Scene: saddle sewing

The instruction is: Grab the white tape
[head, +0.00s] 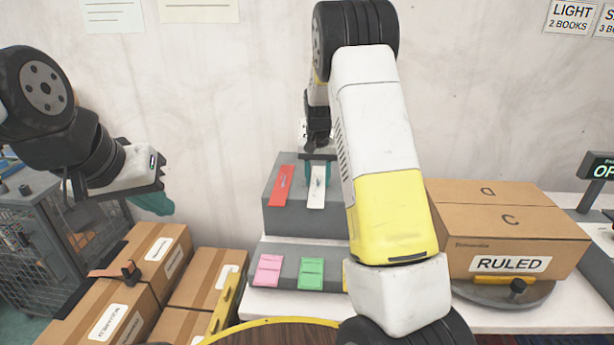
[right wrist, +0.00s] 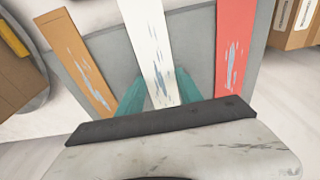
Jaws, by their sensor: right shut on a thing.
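The white tape (head: 317,190) is a flat strip with grey marks. It lies on the upper step of a grey stepped stand (head: 335,222). My right gripper (head: 318,168) is over its far end. In the right wrist view the white tape (right wrist: 148,45) runs between the two teal fingers of my right gripper (right wrist: 160,92), which is shut on it. The tape still appears to rest on the stand. My left gripper (head: 153,203) is at the far left above the boxes, with nothing visible in it; its finger gap is not clear.
A red tape (head: 282,187) lies beside the white one; an orange tape (right wrist: 76,60) shows in the right wrist view. Pink (head: 268,270) and green (head: 311,273) pads sit on the lower step. A RULED box (head: 510,225) stands right, cardboard boxes (head: 125,300) left.

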